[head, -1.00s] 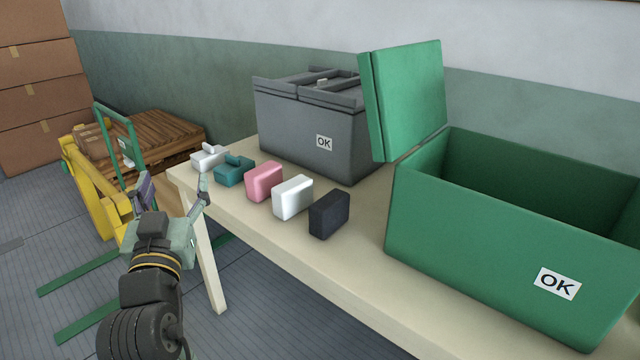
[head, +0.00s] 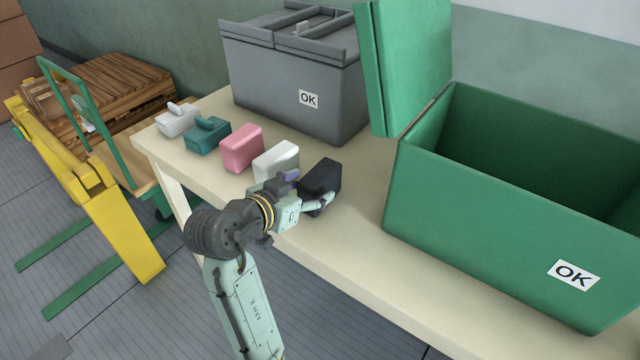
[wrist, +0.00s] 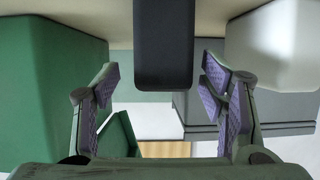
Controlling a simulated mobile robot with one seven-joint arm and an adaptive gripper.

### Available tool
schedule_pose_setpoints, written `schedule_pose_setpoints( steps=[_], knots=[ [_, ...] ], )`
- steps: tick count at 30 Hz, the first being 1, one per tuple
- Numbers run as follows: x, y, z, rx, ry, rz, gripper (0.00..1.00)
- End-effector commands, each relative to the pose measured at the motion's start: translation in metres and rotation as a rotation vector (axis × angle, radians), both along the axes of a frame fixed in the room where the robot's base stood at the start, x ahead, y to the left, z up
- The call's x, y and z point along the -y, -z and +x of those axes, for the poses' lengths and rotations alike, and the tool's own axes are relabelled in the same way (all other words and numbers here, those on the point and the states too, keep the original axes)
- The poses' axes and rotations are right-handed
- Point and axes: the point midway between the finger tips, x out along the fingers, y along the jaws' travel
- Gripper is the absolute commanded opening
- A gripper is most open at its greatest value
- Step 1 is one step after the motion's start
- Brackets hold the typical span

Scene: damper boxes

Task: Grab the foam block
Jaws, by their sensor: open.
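Several small blocks stand in a row on the table. The dark block (head: 322,174), likely the foam block, is at the right end of the row. My gripper (head: 308,193) is open at its near side, with fingers spread to either side. In the wrist view the dark block (wrist: 164,40) comes down from the top between the open fingers (wrist: 160,84), with gaps on both sides. The white block (head: 277,160) stands just left of it and is partly hidden by my gripper; it also shows at right in the wrist view (wrist: 275,45).
A pink block (head: 242,149), a teal handled piece (head: 207,137) and a white handled piece (head: 177,121) continue the row leftward. An open green box (head: 480,215) stands right, a closed grey box (head: 290,85) behind. Bare table (head: 365,235) lies between the dark block and green box.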

Motion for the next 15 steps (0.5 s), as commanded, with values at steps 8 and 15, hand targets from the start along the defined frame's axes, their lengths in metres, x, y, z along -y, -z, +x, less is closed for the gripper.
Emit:
schedule_pose_setpoints(
  steps=[8,15],
  knots=[
    [0.018,0.010,0.029,-0.003,0.001,-0.001,0.65],
    [0.026,0.018,0.042,0.001,-0.002,-0.001,0.65]
  ],
)
